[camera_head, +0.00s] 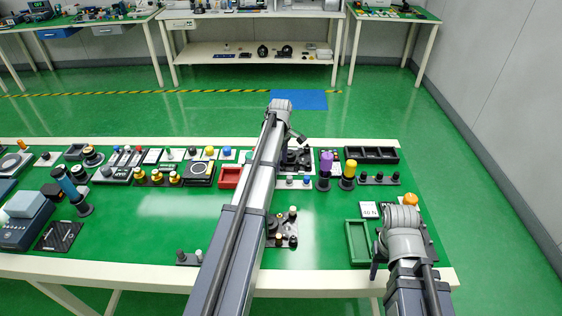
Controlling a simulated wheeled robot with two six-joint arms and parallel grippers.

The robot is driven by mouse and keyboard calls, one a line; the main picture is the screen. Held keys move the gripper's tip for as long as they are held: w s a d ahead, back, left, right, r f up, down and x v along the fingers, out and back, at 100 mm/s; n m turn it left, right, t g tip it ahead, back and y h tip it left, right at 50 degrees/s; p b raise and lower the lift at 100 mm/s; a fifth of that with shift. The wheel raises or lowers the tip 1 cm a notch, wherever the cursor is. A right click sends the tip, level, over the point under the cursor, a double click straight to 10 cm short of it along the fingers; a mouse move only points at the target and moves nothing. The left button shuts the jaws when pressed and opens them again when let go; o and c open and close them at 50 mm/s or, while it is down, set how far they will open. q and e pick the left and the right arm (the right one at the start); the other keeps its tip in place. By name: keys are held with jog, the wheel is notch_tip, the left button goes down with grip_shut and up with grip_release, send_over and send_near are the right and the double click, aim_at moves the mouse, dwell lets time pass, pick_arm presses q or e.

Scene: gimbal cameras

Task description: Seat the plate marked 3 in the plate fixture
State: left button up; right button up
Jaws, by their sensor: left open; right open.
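I cannot make out a plate marked 3 or tell which item is the plate fixture; the markings are too small. My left arm reaches across the middle of the table, and my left gripper (299,139) is at its far end, open, above a dark fixture-like block (297,159) that it partly hides. My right gripper (376,262) is at the right front, open, beside a green tray (357,242); its arm hides part of what lies there. Neither gripper visibly holds anything. A white card marked with letters (369,210) lies behind the green tray.
The green table (150,225) holds a red tray (231,177), purple (326,163) and yellow-topped (349,170) posts, and a black compartment tray (371,155) at the back right. Several devices crowd the left. The front left-centre surface is mostly clear.

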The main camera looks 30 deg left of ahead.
pick_arm(q)
jog(key=shift+r, duration=0.1)
pick_arm(e)
jog(key=shift+r, duration=0.1)
pick_arm(q)
notch_tip(320, 180, up, 8)
jog(key=p, duration=0.8)
jog(key=shift+f, duration=0.2)
pick_arm(e)
notch_tip(320, 180, up, 8)
jog(key=shift+f, duration=0.2)
pick_arm(q)
jog(key=s+d+m, duration=1)
jog(key=s+d, duration=0.3)
jog(key=d, duration=0.2)
jog(key=s+d+m+y, duration=0.1)
jog(key=s+d+m, duration=1)
jog(key=d, duration=0.5)
jog(key=s, duration=0.2)
jog(key=shift+s+m, duration=0.3)
jog(key=shift+s, duration=0.05)
